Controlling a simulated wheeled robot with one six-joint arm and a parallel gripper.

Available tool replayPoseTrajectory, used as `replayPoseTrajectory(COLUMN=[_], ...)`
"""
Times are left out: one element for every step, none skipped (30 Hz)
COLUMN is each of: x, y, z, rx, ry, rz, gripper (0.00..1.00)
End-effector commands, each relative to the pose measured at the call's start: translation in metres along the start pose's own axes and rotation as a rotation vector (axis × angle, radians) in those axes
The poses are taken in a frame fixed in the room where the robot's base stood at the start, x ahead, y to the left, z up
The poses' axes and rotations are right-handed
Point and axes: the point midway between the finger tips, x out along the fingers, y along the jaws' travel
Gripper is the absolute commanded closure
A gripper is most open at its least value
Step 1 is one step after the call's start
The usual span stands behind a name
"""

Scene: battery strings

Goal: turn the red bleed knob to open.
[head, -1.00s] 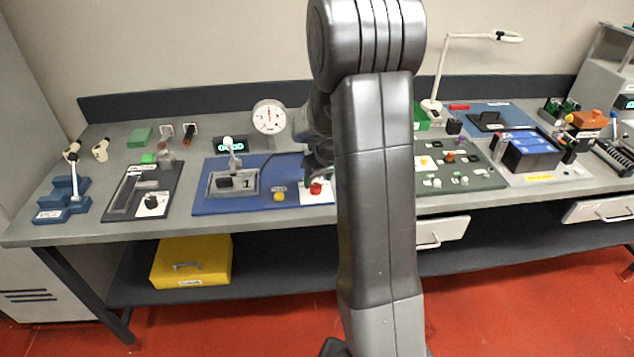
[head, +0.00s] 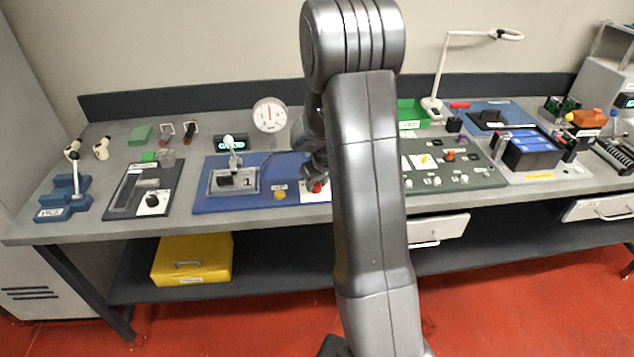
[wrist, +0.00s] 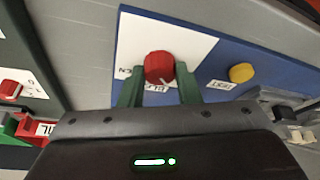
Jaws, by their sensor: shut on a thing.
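The red bleed knob (wrist: 159,67) sits on a white label plate (wrist: 190,41) at one end of the blue board (wrist: 275,72). In the head view the knob (head: 317,187) shows just below my gripper (head: 314,172), partly hidden by it and my arm. In the wrist view my gripper (wrist: 160,88) has its two green fingers on either side of the knob, shut on it. Print on the plate by the fingers is partly covered, and I cannot tell the knob's turn angle.
A yellow button (wrist: 241,73) sits on the blue board beside the knob. A dial gauge (head: 270,115) stands behind the board. A dark green panel with several knobs (head: 455,180) lies to the right, partly behind my arm.

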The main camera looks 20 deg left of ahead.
Motion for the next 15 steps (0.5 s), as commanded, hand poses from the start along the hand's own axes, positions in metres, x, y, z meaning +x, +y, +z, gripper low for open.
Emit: replayPoseTrajectory(x=[-0.0001,-0.0001,-0.0001,0.0000,0.0000,0.0001,0.0002,0.0003,0.0004,0.0005,0.0007,0.0009,0.0011,0.0013,0.0017], y=[0.0000,0.0000,-0.0001,-0.0002,-0.0002,-0.0003,-0.0003,-0.0004,-0.0007,-0.0008,-0.0010,-0.0013,-0.0015,-0.0016,-0.0017], z=[0.0000,0.0000,0.0001,0.0001,0.0001,0.0001,0.0001,0.0000,-0.0001,-0.0001,-0.0002,-0.0002,-0.0002,0.0000,0.0002], rx=[0.001,0.002,0.004,0.007,0.012,0.018,0.024,0.032,0.045,0.054,0.066,0.084,0.098,0.114,0.139], ry=[0.000,0.000,0.000,0.000,0.000,0.000,0.000,0.000,0.001,0.001,0.001,0.001,0.000,0.000,0.000], rz=[0.000,0.001,0.002,0.003,0.005,0.008,0.011,0.014,0.019,0.024,0.029,0.036,0.042,0.048,0.058], gripper=[0.93,0.93,0.93,0.93,0.93,0.93,0.93,0.93,0.93,0.93,0.93,0.93,0.93,0.93,0.93])
